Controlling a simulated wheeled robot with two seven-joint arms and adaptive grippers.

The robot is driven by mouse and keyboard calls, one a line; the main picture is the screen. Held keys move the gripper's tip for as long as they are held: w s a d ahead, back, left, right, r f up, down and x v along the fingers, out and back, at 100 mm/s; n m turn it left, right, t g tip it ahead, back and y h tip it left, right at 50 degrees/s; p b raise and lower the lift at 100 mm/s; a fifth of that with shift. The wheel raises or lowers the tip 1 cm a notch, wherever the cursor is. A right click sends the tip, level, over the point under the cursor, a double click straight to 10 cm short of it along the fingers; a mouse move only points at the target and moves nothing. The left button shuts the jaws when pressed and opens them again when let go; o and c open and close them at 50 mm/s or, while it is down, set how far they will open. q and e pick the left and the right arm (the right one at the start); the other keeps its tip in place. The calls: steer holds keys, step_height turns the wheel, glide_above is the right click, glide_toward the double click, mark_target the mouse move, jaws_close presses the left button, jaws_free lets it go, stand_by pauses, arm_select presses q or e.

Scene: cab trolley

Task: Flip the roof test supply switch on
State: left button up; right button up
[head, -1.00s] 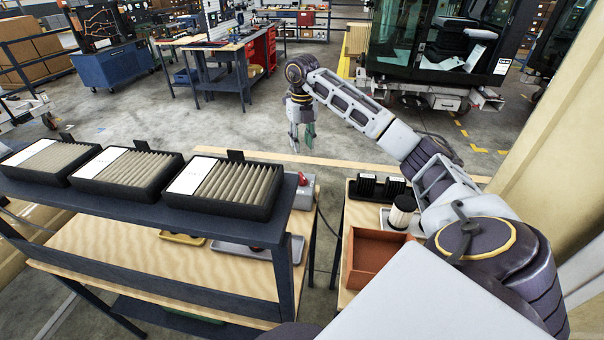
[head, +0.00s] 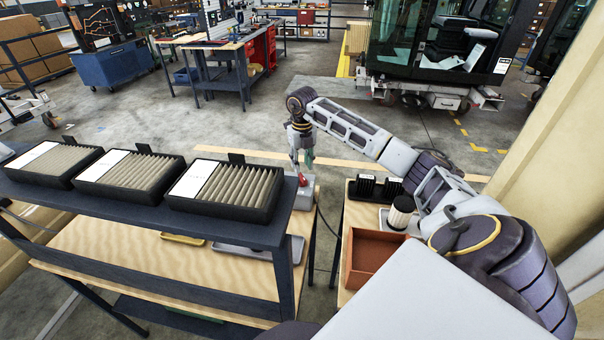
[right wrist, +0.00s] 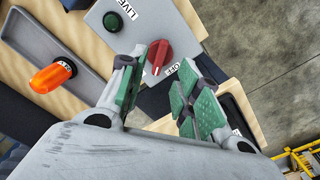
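The supply switch is a red rotary knob (right wrist: 158,56) on a light grey box (right wrist: 178,22). An "OFF" label lies beside the knob, and the box also carries a dark green round lamp (right wrist: 113,21) and a "LIVE" label. In the head view the grey box (head: 305,199) stands at the right end of the bench, with the red knob (head: 302,180) on top. My right gripper (head: 302,160) is just above the box. In the right wrist view its green-padded fingers (right wrist: 162,70) are apart and empty, with the knob showing between and beyond their tips. My left gripper is out of view.
A dark shelf (head: 225,229) with several pleated filters (head: 225,190) stands left of the box. Below it is a grey tray (head: 232,248); an orange lamp (right wrist: 50,77) shows in the wrist view. A reddish-brown bin (head: 378,255) and a filter canister (head: 402,210) sit on the right bench.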

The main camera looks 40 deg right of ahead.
mark_target(302, 176)
steer(key=shift+f+p, duration=0.4)
steer(key=shift+f, duration=2.35)
steer(key=shift+c, duration=0.5)
jaws_close()
